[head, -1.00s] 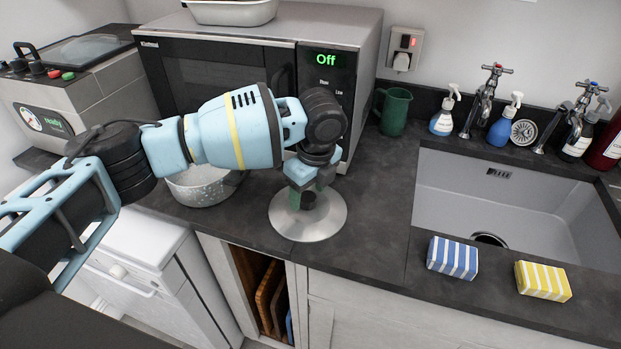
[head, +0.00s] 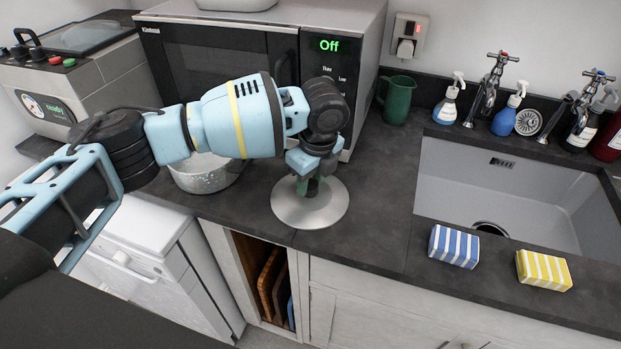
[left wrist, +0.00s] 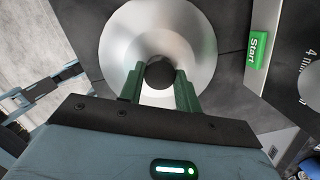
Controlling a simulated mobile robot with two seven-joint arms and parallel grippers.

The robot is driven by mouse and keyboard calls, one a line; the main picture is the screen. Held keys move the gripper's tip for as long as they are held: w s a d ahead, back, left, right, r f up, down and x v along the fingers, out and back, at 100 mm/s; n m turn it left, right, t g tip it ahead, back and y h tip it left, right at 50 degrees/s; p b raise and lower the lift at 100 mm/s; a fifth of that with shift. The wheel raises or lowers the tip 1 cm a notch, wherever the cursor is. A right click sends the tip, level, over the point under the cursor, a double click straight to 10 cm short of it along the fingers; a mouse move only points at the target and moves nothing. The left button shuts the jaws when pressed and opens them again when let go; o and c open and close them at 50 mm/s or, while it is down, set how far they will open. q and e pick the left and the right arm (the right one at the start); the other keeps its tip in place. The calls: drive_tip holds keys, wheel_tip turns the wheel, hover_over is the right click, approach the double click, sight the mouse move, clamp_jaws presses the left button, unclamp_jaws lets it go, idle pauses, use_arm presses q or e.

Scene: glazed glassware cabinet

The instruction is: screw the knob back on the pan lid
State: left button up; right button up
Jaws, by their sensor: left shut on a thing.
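The pan lid (head: 325,213) is a round steel disc lying flat on the dark worktop in front of the microwave. My left gripper (head: 307,187) points down over its middle, with its green fingers closed around the small dark knob. In the left wrist view the knob (left wrist: 160,74) sits between the two fingertips (left wrist: 160,82), at the centre of the shiny lid (left wrist: 190,38). The knob is mostly hidden by the gripper in the head view. I cannot tell whether its thread is engaged. My right gripper is not in view.
A speckled pale pan (head: 205,177) stands left of the lid, under my left arm. The microwave (head: 230,60) is close behind. A green jug (head: 397,100), a sink (head: 510,195), and blue (head: 454,246) and yellow (head: 543,270) striped sponges are to the right. The worktop between lid and sink is clear.

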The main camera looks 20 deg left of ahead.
use_arm(q)
drive_tip(key=shift+f, duration=0.15)
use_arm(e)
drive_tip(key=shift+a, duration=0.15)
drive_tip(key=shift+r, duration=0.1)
use_arm(q)
drive_tip(key=shift+s+m, duration=0.1)
drive_tip(key=shift+m, duration=0.9)
drive_tip(key=shift+f+m+p, duration=0.15)
drive_tip(key=shift+m+p, duration=0.15)
drive_tip(key=shift+m, duration=0.2)
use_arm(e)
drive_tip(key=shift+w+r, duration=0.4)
use_arm(q)
drive_tip(key=shift+m, duration=0.6)
drive_tip(key=shift+m+h, duration=0.3)
drive_tip(key=shift+m, duration=0.4)
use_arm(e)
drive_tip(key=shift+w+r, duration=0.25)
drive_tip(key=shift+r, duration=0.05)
